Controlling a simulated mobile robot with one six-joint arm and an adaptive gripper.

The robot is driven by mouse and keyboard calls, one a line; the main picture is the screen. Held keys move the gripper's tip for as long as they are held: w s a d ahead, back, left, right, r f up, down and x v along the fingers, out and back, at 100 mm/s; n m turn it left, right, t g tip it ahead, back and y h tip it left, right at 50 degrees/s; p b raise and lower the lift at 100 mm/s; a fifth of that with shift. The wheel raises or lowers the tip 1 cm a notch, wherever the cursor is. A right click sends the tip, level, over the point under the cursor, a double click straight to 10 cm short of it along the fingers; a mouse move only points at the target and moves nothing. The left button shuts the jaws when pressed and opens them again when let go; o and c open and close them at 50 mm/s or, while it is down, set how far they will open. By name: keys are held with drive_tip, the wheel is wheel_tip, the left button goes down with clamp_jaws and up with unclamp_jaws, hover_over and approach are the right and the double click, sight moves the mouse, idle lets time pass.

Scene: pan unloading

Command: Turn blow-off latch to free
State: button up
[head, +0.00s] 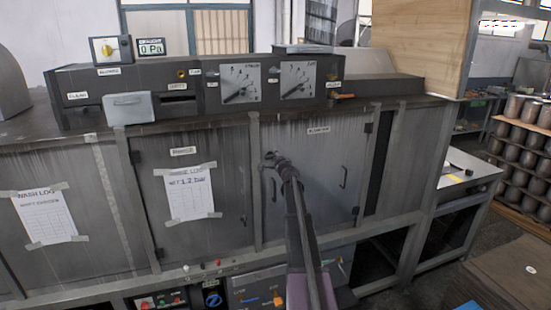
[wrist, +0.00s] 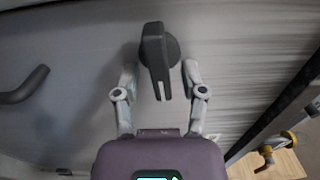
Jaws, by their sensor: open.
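In the wrist view a dark grey latch (wrist: 155,52), a flat lever on a round boss, stands out from a grey metal panel. Its lever points down in the picture, tilted slightly. My gripper (wrist: 159,68) is open, one finger to each side of the lever, with a gap on both sides. In the head view my gripper (head: 269,157) is at the upper left part of the labelled grey door (head: 318,165). The latch cannot be made out clearly there, behind or beside my gripper.
A curved dark handle (wrist: 27,86) is at the left of the wrist view. A control box with gauges (head: 239,82) sits above. Taped log sheets (head: 190,190) hang on the left.

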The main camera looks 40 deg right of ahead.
drive_tip(key=shift+s+d, duration=0.1)
drive_tip(key=shift+d, duration=0.05)
drive_tip(key=v, duration=1.2)
idle(0.3)
